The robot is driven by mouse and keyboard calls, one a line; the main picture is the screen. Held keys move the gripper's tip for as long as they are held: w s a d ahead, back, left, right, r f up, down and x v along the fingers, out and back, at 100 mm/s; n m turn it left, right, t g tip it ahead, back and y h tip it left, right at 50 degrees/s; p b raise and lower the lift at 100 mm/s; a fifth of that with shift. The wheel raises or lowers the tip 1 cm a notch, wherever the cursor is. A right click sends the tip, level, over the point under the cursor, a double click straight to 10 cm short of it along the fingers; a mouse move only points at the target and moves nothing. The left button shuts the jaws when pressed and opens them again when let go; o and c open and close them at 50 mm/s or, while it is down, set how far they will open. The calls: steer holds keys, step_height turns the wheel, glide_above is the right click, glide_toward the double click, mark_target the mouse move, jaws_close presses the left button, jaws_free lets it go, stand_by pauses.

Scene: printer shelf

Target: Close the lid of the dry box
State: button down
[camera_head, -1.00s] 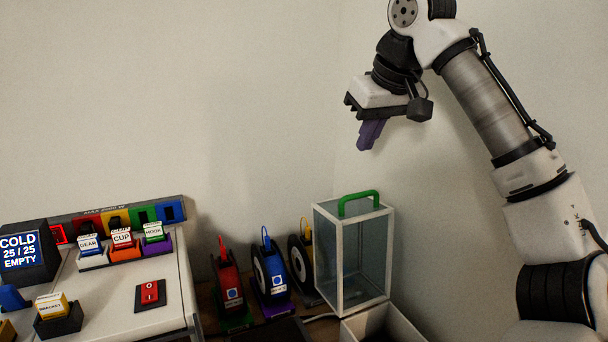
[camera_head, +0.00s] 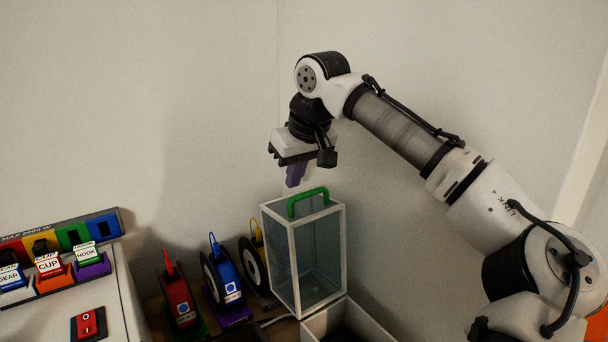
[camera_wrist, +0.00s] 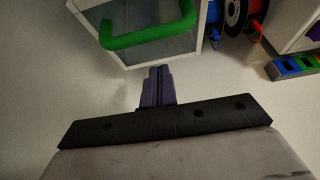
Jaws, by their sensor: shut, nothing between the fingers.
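The dry box (camera_head: 319,262) is a clear-walled box with a white frame, standing upright at the right end of the shelf. Its top carries a green handle (camera_head: 308,202), and the lid looks flat on top. My gripper (camera_head: 294,184), with purple fingers, is shut and empty, pointing down a little above and left of the handle in the picture. In the wrist view, the handle (camera_wrist: 150,37) is large at the upper left, and the shut fingers (camera_wrist: 156,72) show below it with a visible gap. I cannot tell how far apart they are in depth.
A red spool holder (camera_head: 178,300), a blue one (camera_head: 226,285) and a yellow one (camera_head: 257,262) stand left of the box. A white open bin (camera_head: 350,318) sits in front of it. Walls close in behind and right.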

mark_target(306, 207)
steer(key=shift+s+d+p, duration=0.2)
steer(key=shift+s+d, duration=0.3)
steer(key=shift+s, duration=0.2)
steer(key=shift+s+d+p, duration=0.15)
steer(key=shift+s+d, duration=0.3)
steer(key=shift+s, duration=0.25)
steer(key=shift+r, duration=0.1)
steer(key=shift+d, duration=0.1)
